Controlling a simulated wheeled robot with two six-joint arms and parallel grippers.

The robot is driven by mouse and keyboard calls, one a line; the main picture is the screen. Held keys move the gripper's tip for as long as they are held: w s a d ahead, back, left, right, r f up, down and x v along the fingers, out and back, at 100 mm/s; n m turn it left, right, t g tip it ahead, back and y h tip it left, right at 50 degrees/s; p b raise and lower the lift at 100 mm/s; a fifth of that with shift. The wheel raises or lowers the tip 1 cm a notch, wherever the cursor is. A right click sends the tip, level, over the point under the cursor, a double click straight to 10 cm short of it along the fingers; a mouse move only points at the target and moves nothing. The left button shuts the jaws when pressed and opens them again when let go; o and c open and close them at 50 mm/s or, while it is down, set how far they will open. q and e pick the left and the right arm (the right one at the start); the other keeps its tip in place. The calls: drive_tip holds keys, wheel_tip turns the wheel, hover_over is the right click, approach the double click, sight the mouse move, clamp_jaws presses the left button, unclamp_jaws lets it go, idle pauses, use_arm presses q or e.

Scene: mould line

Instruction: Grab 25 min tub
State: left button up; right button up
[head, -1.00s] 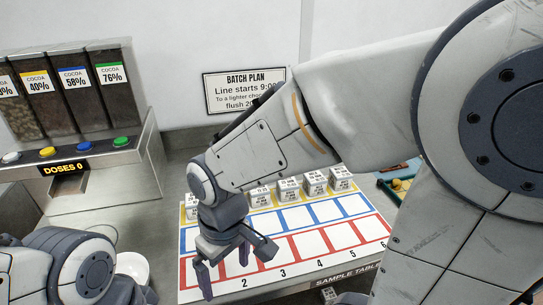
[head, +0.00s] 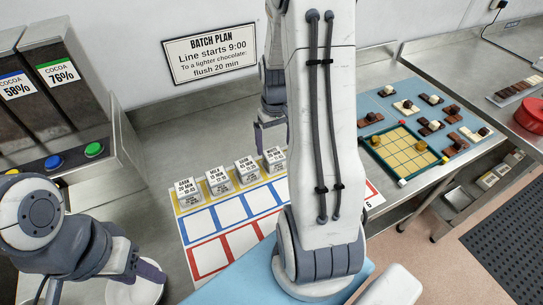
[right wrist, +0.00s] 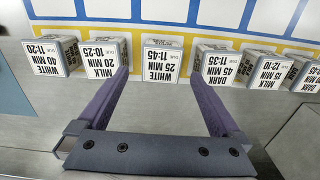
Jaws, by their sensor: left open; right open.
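The 25 min tub (right wrist: 161,60), labelled WHITE 25 MIN DUE 11:45, stands in a row of tubs, upside down in the right wrist view. In the head view it is the tub (head: 274,161) beside my arm. My right gripper (right wrist: 160,80) is open, with one finger on either side of this tub's near face; nothing is gripped, and I cannot tell whether a finger touches a tub. In the head view the right gripper (head: 270,135) points down behind the row, partly hidden by my arm. My left gripper (head: 148,272) is open and empty at lower left.
Neighbouring tubs, MILK 20 MIN (right wrist: 106,55) and DARK 45 MIN (right wrist: 215,63), stand close on both sides. The tubs sit on the yellow row of a sample card (head: 207,220). A green-framed tray (head: 408,150) and chocolates lie to the right. The cocoa dispenser (head: 75,120) is at left.

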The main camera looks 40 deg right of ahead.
sight(274, 154)
drive_tip(key=shift+s+f, duration=0.1)
drive_tip(key=shift+f, duration=0.6)
wheel_tip(274, 154, down, 5)
drive_tip(key=shift+a+f+p, duration=0.1)
drive_tip(key=shift+p, duration=0.6)
drive_tip(key=c, duration=1.4)
